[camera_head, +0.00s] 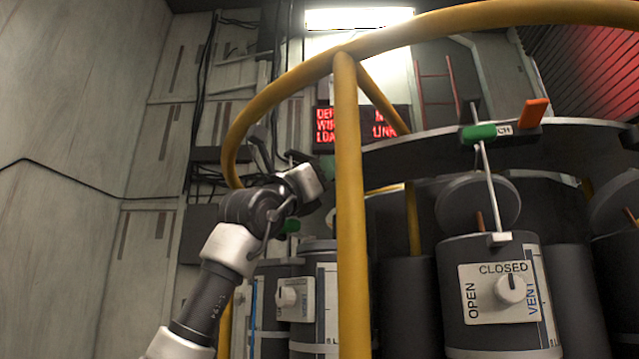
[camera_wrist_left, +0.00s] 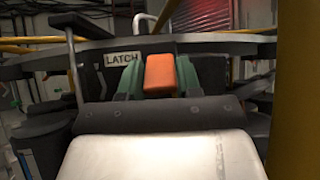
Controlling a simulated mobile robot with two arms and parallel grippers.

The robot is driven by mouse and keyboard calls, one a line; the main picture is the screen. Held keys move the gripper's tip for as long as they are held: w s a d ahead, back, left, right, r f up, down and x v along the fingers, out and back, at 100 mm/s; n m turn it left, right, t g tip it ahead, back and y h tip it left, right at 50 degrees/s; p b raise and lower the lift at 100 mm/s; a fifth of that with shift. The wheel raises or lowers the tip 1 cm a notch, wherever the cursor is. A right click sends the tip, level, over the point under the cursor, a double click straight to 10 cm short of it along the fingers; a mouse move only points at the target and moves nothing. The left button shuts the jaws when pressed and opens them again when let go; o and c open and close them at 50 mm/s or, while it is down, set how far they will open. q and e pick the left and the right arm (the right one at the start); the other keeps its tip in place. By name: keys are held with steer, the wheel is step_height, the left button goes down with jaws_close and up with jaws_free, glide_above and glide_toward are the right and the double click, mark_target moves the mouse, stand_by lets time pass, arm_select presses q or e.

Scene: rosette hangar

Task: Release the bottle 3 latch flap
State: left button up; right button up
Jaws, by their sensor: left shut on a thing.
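My left gripper (camera_head: 310,180) is left of the yellow post in the head view, above the left bottle (camera_head: 290,300); its fingertips are hard to make out there. In the left wrist view, its two green fingertips (camera_wrist_left: 159,82) are shut on an orange latch flap (camera_wrist_left: 159,72), one on each side. A LATCH label (camera_wrist_left: 122,59) is just left of the flap. In the head view, another orange flap (camera_head: 534,113) stands raised on the rim above the right bottle (camera_head: 500,335). I cannot tell which bottle is number 3. My right gripper is out of view.
A yellow post (camera_head: 349,220) and curved rail (camera_head: 450,22) stand close to my left gripper. A green-ended lever (camera_head: 478,132) rises above the right bottle, whose knob (camera_head: 510,288) sits between OPEN, CLOSED and VENT marks. A red-lettered screen (camera_head: 326,125) is behind.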

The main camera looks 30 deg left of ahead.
arm_select(q)
steer(key=shift+f, duration=0.15)
stand_by(0.3)
steer(key=o, duration=0.9)
steer(key=shift+o, duration=0.2)
steer(key=shift+s+a+f+b, duration=0.1)
steer(key=shift+s+f+b, duration=0.1)
steer(key=shift+b, duration=0.2)
steer(key=b+v, duration=0.6)
steer(key=v, duration=0.4)
steer(key=shift+f, duration=0.15)
